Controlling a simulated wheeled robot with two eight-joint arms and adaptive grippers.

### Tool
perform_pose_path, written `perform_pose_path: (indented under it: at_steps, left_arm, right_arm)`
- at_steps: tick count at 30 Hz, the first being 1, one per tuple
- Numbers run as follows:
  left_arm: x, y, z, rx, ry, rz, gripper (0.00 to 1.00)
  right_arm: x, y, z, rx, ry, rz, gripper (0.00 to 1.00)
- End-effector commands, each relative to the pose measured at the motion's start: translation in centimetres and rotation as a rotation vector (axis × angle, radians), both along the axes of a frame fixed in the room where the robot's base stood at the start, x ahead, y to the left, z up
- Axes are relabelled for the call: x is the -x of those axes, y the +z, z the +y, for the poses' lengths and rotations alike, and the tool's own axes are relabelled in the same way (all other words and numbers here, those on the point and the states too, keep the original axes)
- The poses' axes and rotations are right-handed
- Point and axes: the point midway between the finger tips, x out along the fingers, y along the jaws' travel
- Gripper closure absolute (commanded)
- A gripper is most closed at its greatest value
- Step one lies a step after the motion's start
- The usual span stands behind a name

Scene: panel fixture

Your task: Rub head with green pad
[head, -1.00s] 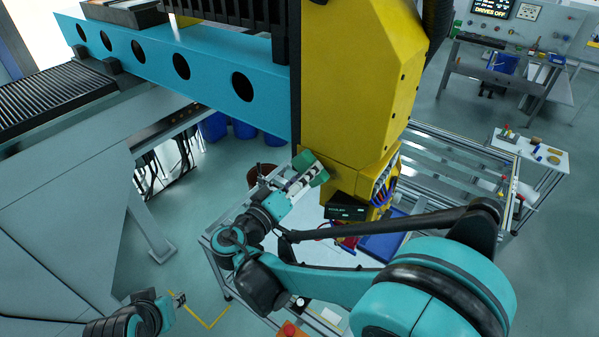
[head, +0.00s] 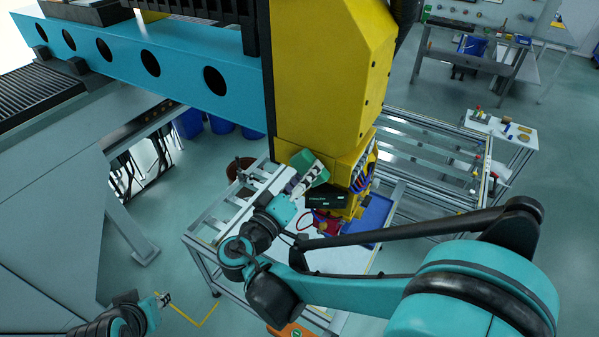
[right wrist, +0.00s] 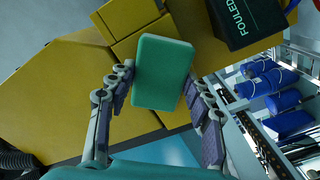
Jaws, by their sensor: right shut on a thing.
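The yellow machine head (head: 325,90) hangs from a blue beam, with a black box (head: 327,199) low on it. In the right wrist view this box (right wrist: 247,18) reads "FOULED". My right gripper (head: 306,184) is shut on the green pad (head: 310,165), in front of the head's lower part and just up and left of the box. In the right wrist view the pad (right wrist: 162,72) sits between both fingers, over the yellow surface (right wrist: 75,90). I cannot tell whether it touches. My left gripper (head: 164,299) is low at the left, away from the head; its finger opening is too small to judge.
The blue beam (head: 130,50) runs left from the head. A metal-framed table (head: 215,222) with a blue tray (head: 372,218) stands below. A white side table (head: 510,135) is at the right. Blue drums (right wrist: 272,82) show in the right wrist view. Open floor lies at the lower left.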

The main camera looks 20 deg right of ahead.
Motion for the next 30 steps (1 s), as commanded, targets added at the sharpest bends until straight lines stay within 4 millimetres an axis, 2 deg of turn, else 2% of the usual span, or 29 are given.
perform_pose_path:
  at_steps: [7, 13, 30]
  left_arm:
    - [0.0, 0.4, 0.0, 0.000, 0.000, 0.000, 0.69]
    - [0.0, 0.2, 0.0, 0.000, 0.000, 0.000, 0.69]
    - [0.0, -0.8, 0.0, 0.000, 0.000, 0.000, 0.69]
  right_arm:
    - [1.8, 0.1, -1.6, 0.000, -0.004, 0.000, 0.72]
    - [2.3, 0.0, -1.7, 0.000, -0.002, 0.000, 0.72]
    - [-0.8, -0.1, 0.3, -0.001, -0.001, 0.000, 0.72]
